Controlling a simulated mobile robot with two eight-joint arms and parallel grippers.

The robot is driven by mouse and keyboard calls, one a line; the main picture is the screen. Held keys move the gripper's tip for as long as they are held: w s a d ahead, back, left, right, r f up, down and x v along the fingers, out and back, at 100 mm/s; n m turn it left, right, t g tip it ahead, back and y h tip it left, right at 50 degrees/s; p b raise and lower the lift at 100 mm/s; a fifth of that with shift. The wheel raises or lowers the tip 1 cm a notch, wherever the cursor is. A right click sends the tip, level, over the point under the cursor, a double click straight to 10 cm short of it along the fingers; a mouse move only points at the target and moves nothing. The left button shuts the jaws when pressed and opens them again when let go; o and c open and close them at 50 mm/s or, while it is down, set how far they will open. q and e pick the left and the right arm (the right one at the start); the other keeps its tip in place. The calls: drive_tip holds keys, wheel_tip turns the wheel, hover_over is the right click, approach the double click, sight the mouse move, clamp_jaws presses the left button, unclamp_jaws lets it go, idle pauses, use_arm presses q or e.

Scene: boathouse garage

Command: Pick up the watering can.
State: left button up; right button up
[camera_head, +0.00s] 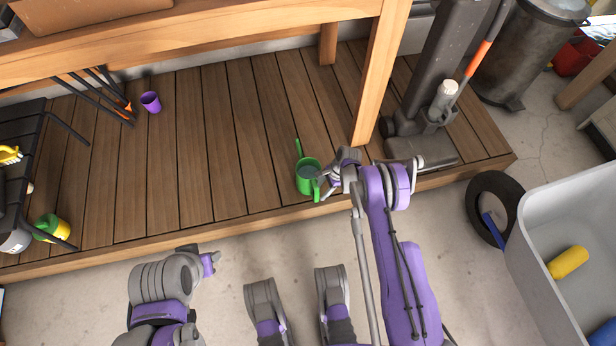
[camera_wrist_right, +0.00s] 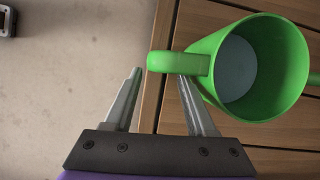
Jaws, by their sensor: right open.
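The green watering can (camera_head: 309,179) stands on the wooden deck near its front edge, its thin spout pointing up and away. It also shows in the right wrist view (camera_wrist_right: 291,58), with its open top, grey inside and handle towards my gripper. My right gripper (camera_head: 326,184) is at the can's near right side. In the right wrist view its two fingers (camera_wrist_right: 160,75) are apart, with the handle's outer end in front of the gap between their tips. Whether the handle lies between the fingers in depth I cannot tell.
The slatted deck (camera_head: 200,150) is mostly clear left of the can. A bench leg (camera_head: 377,90) and a vacuum cleaner (camera_head: 420,145) stand behind and right. A purple cup (camera_head: 151,102) sits further left. A tyre (camera_head: 478,205) and a grey tub (camera_head: 528,245) are at right.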

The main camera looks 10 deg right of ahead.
sight(317, 198)
drive_tip(key=x, duration=0.1)
drive_tip(key=b+x, duration=0.1)
drive_tip(key=x, duration=0.3)
drive_tip(key=shift+s+a+b, duration=0.2)
drive_tip(key=shift+s+b, duration=0.15)
drive_tip(key=shift+c, duration=0.3)
clamp_jaws()
idle(0.7)
